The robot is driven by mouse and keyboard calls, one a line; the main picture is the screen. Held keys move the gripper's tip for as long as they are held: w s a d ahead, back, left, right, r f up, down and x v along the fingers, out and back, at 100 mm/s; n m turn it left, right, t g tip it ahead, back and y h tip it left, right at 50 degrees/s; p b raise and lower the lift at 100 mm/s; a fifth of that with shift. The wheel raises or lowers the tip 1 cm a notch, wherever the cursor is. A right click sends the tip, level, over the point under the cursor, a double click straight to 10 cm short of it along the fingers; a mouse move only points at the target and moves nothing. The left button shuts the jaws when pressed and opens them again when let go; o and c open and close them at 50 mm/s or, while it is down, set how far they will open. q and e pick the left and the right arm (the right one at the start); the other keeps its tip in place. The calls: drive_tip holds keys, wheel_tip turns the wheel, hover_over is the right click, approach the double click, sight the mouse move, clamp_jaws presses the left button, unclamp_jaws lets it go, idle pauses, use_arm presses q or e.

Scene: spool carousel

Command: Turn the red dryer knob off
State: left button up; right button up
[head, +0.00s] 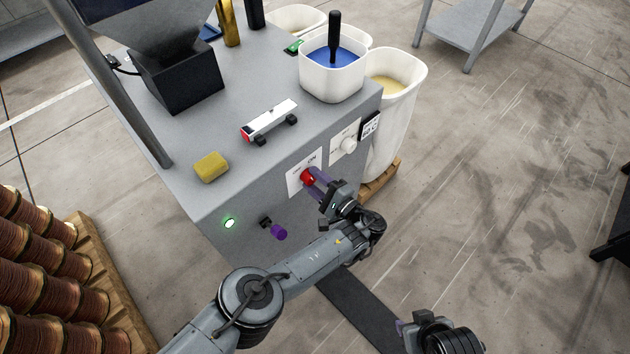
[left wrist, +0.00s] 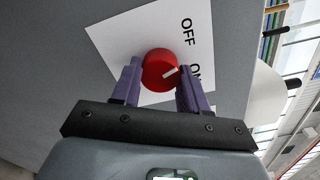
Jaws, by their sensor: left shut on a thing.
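The red dryer knob (head: 307,177) sits on a white label plate (head: 293,183) on the front of the grey machine. My left gripper (head: 312,181) is at the knob, its purple fingers on either side of it. In the left wrist view the fingers are shut on the red knob (left wrist: 159,70). The knob's white mark points right, toward the partly hidden "ON" lettering; "OFF" (left wrist: 187,31) is printed above that. My right gripper (head: 402,326) shows only partly at the bottom edge, away from the machine; its opening is unclear.
A white dial (head: 347,146) is right of the red knob; a purple knob (head: 279,232) and green light (head: 229,223) are lower left. A yellow sponge (head: 211,166) and white bin of blue pellets (head: 333,75) stand on top. Copper spools (head: 45,280) fill the lower left.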

use_arm(q)
drive_tip(key=shift+n, duration=1.6)
drive_tip(key=o, duration=1.1)
drive_tip(key=shift+c, duration=0.2)
drive_tip(key=shift+d, duration=0.1)
